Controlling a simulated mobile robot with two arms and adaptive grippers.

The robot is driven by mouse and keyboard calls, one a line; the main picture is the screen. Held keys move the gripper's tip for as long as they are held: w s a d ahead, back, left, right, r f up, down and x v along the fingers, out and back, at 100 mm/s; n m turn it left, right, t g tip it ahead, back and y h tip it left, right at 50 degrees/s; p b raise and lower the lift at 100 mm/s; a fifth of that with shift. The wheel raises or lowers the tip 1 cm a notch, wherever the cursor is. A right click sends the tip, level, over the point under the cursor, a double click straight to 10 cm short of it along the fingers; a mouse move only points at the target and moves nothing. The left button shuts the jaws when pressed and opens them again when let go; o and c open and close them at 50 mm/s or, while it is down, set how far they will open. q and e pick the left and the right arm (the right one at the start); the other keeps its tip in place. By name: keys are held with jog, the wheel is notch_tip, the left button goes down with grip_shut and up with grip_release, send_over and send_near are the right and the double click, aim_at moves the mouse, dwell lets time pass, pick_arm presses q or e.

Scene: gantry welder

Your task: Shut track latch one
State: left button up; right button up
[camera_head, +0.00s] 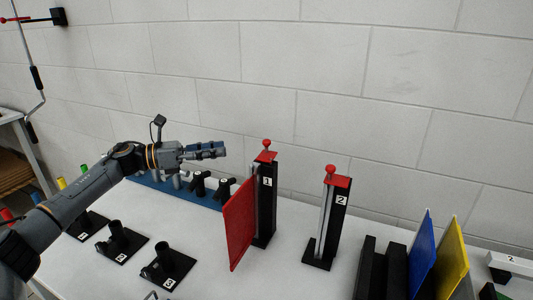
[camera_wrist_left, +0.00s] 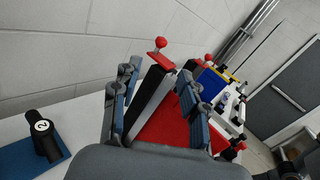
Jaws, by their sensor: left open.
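Track one is a black upright post (camera_head: 266,205) labelled 1, with a red latch plate and ball knob (camera_head: 266,145) on top. A red panel (camera_head: 240,225) stands in the track, on the post's left side. My left gripper (camera_head: 212,150) is open and empty, left of the latch and at about its height, apart from it. In the left wrist view the latch's red knob (camera_wrist_left: 160,43) shows ahead, between the two spread fingers (camera_wrist_left: 158,80), with the red panel (camera_wrist_left: 170,125) below. I cannot tell whether the latch is turned across the panel. My right gripper is not in view.
A second black post (camera_head: 328,222) labelled 2, with its own red latch, stands to the right. Blue (camera_head: 422,255) and yellow panels stand in a black rack further right. Black holders (camera_head: 118,240) stand front left, and a blue strip with clamps lies behind. The wall is close behind.

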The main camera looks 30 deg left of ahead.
aim_at(267, 145)
pick_arm(q)
jog(key=p+x, duration=0.2)
jog(key=x, duration=0.4)
jog(key=p+x, duration=0.3)
jog(key=x, duration=0.3)
jog(key=shift+w+d+r+p, duration=0.1)
jog(key=shift+d+r+p, duration=0.1)
jog(key=shift+r+p, duration=0.1)
jog(key=shift+w+d+f, duration=0.25)
jog(key=shift+w+d, duration=0.15)
jog(key=shift+d, duration=0.05)
grip_shut()
